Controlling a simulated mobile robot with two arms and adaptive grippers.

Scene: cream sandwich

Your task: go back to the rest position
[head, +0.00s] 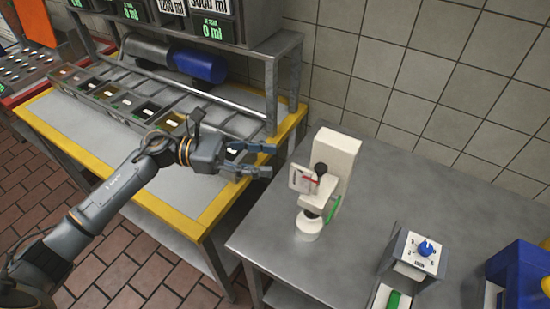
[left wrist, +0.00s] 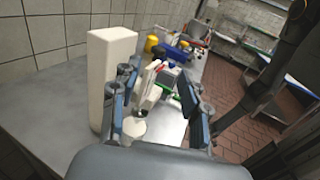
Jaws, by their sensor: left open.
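My left gripper (head: 268,160) is open and empty in the head view, held in the air between the yellow-edged table and the grey metal table. Its arm comes in from the left. A white dispenser machine (head: 337,172) with a black knob stands on the grey table just right of the fingertips. The fingers look apart from it. In the left wrist view the open gripper (left wrist: 152,115) frames part of the machine, and its tall white body (left wrist: 112,75) stands at the left. My right gripper is not in view.
The grey table (head: 270,230) also holds a box with a blue dial (head: 427,248) and a blue machine (head: 525,275) at the right. The yellow-edged table (head: 185,205) carries a row of small bins (head: 150,105) under a metal shelf. A tiled wall is behind.

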